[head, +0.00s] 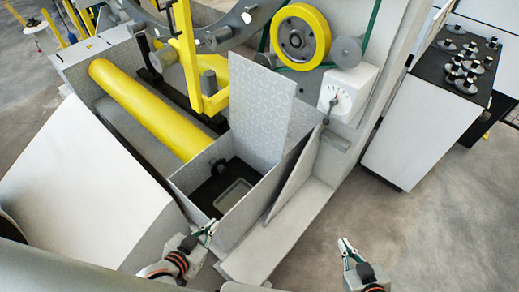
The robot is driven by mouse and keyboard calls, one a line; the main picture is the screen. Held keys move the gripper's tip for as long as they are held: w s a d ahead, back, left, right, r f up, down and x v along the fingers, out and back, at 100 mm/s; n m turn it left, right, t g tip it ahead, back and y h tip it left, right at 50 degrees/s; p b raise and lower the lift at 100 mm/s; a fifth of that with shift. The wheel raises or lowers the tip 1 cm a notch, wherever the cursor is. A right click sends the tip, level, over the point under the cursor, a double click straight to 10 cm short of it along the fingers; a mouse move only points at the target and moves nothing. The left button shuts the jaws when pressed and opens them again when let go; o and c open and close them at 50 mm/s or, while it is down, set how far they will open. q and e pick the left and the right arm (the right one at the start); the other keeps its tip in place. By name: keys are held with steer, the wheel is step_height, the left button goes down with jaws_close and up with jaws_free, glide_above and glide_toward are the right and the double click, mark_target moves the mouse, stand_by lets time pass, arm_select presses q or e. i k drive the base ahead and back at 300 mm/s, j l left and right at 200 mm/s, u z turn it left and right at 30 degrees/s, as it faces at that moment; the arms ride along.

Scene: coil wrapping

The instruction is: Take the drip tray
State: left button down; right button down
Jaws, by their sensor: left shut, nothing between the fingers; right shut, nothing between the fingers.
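A small grey rectangular piece with a raised rim, which looks like the drip tray (234,194), lies on the dark floor of an open grey compartment (199,174) in the machine's base. The compartment walls partly hide it. My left gripper (209,229) is shut and empty, just outside the near side of the compartment, in front of the tray. My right gripper (346,245) is shut and empty, above the floor to the right, well apart from the compartment.
Upright grey patterned panels (262,105) stand around the compartment. A yellow roller (150,110) lies behind to the left. A cabinet (425,125) with small parts stands right. Floor (400,235) at right is clear.

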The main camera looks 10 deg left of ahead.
mark_target(227, 200)
steer(key=i+l+u, duration=0.15)
steer(key=l, duration=0.25)
steer(key=i+l+u, duration=0.15)
steer(key=i+l, duration=0.25)
steer(key=i, duration=0.4)
